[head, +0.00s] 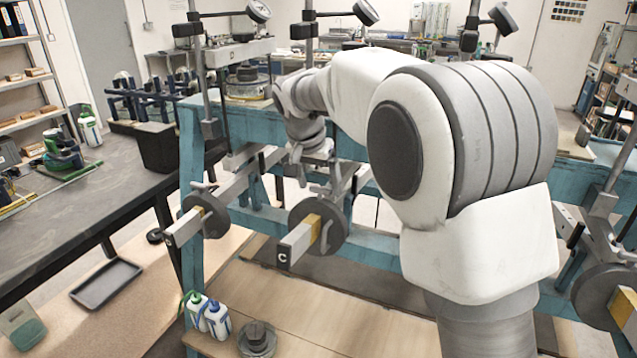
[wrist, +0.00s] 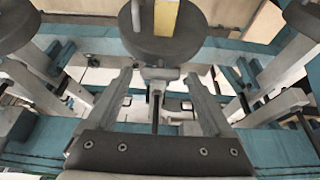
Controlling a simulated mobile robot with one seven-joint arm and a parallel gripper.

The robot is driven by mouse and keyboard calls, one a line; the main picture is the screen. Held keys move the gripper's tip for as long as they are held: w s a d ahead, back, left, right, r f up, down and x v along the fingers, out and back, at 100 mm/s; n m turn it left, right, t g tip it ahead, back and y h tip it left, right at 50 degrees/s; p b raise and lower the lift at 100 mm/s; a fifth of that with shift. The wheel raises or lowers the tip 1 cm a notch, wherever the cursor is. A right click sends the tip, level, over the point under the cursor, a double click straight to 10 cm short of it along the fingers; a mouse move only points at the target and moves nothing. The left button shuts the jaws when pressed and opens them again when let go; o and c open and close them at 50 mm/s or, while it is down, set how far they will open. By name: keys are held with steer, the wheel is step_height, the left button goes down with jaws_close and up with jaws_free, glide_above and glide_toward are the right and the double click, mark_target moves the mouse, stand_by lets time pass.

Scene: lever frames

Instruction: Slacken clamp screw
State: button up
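A lever bar marked C (head: 297,240) sticks out toward me from the blue frame, with a yellow band and a round dark grey weight (head: 333,228) on it. In the wrist view the same weight (wrist: 140,42) is at the top centre. A small grey clamp screw (wrist: 158,74) shows just below it, with a thin dark rod under it. My gripper (wrist: 159,74) is open, one finger on each side of the screw, and I see no contact. In the head view my gripper (head: 318,178) points down just behind the weight; its fingers are partly hidden.
Similar levers with weights stand left (head: 205,215) and right (head: 598,298) on the blue frame (head: 193,150). Upright posts with dial gauges (head: 258,11) rise behind.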

steer(key=c, duration=1.2)
steer(key=shift+o, duration=0.2)
steer(key=shift+d+n, duration=0.1)
steer(key=shift+n, duration=0.2)
steer(key=n+y, duration=0.2)
steer(key=n, duration=0.1)
steer(key=shift+d+y, duration=0.3)
steer(key=n, duration=0.1)
steer(key=n+y, duration=0.1)
steer(key=n, duration=0.1)
steer(key=n+y, duration=0.1)
steer(key=shift+w+d+n+p, duration=0.1)
steer(key=shift+d+n+p, duration=0.2)
steer(key=shift+p, duration=0.05)
steer(key=n+y, duration=0.1)
steer(key=n, duration=0.1)
steer(key=n+g+y, duration=0.1)
steer(key=n, duration=0.1)
steer(key=shift+w+d+g+y, duration=0.2)
steer(key=shift+g+y, duration=0.1)
steer(key=shift+y, duration=0.1)
steer(key=shift+w+d+f+n+g+y+p, duration=0.1)
steer(key=shift+n+g+y+p, duration=0.35)
steer(key=shift+n, duration=0.8)
steer(key=shift+w+f+n+g+y+p, duration=0.1)
steer(key=shift+n+g+y+p, duration=0.15)
steer(key=shift+n+g+p, duration=0.7)
steer(key=shift+n+b, duration=0.4)
